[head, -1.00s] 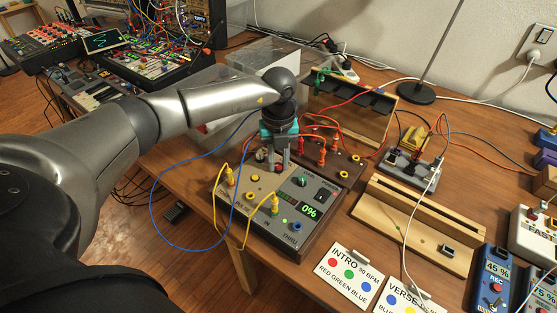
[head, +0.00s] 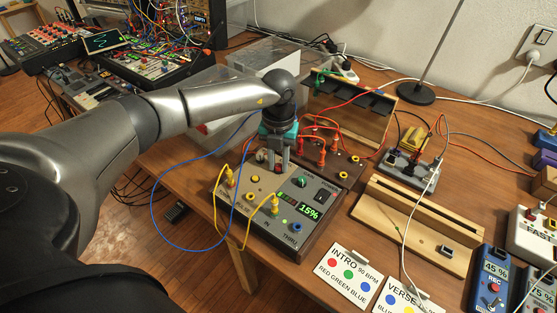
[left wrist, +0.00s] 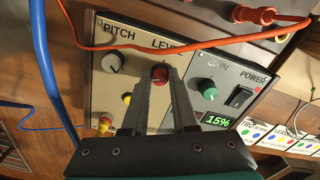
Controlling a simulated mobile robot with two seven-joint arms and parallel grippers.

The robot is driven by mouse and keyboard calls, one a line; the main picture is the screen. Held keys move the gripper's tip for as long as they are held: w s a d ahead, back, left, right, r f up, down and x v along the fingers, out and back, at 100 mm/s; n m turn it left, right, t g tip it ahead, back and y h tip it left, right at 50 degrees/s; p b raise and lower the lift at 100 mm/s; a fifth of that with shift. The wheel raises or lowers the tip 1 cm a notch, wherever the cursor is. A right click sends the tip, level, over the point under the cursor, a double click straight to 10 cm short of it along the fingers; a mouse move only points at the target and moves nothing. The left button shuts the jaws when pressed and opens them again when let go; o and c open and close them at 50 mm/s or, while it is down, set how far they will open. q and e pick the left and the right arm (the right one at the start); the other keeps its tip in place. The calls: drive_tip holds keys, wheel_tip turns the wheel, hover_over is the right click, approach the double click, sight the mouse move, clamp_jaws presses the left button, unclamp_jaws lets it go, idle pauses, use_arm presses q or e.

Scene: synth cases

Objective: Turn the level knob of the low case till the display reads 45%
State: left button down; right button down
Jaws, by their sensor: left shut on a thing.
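The low case (head: 262,232) stands near the front edge of the table, and its panel also shows in the left wrist view (left wrist: 130,82). Its display (head: 309,212) reads 15%, and the same figure is clear in the left wrist view (left wrist: 217,119). My left gripper (head: 279,168) reaches down over the back of the panel. In the left wrist view its fingers (left wrist: 162,80) are shut on the red level knob (left wrist: 159,74), below the LEVEL label. In the head view the fingers largely hide this knob. My right gripper is not in view.
A pale pitch knob (left wrist: 113,62) and green gain knob (left wrist: 208,89) flank the level knob. A blue cable (head: 152,200) loops left of the case; yellow cables (head: 216,212) plug into it. An orange cable (left wrist: 150,48) crosses behind the knobs. Song cards (head: 348,275) lie right.

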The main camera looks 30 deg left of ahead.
use_arm(q)
drive_tip(key=m, duration=0.4)
drive_tip(key=shift+m, duration=0.3)
drive_tip(key=m, duration=0.4)
drive_tip(key=shift+m, duration=0.4)
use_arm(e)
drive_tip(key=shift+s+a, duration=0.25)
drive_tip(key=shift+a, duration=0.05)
use_arm(q)
drive_tip(key=c, duration=0.7)
unclamp_jaws()
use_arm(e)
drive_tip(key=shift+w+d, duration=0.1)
